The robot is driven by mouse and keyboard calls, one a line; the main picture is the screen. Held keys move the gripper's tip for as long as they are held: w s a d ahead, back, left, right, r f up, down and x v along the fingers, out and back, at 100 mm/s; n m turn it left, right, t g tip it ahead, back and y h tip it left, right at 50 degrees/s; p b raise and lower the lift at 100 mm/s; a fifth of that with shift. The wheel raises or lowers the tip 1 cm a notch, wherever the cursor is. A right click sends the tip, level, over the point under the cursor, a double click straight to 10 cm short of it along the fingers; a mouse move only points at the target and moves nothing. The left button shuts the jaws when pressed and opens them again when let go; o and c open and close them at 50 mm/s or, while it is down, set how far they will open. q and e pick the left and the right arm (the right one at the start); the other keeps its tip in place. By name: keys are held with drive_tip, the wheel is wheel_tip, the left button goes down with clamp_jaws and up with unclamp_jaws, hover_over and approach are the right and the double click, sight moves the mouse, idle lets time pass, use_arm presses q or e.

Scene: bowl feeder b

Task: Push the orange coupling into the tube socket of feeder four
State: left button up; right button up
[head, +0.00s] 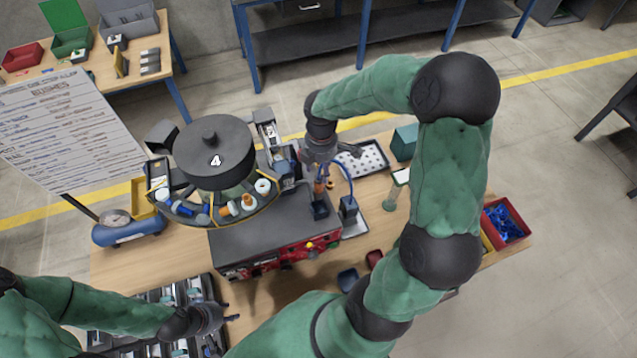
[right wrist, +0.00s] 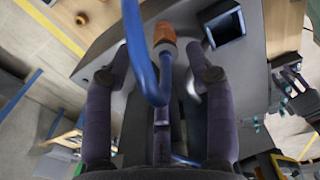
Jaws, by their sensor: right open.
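Feeder four is a round black drum (head: 213,160) marked 4, with a ring tray of small parts around its base. The orange coupling (right wrist: 165,33) stands upright between and beyond the fingertips of my right gripper (right wrist: 163,50), which is open and apart from it. A blue tube (right wrist: 140,60) loops in front of the fingers. In the head view the coupling (head: 318,188) is small, below my right gripper (head: 328,160). I cannot make out the tube socket clearly. My left gripper (head: 230,311) is low at the left, over a parts tray; its opening is unclear.
A white perforated tray (head: 362,160), a teal box (head: 404,142) and a red bin of blue parts (head: 506,221) lie to the right. A whiteboard (head: 70,130) stands left.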

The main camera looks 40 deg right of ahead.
sight(320, 177)
drive_tip(key=shift+a+f, duration=0.15)
drive_tip(key=shift+f, duration=2.55)
drive_tip(key=shift+s, duration=0.1)
clamp_jaws()
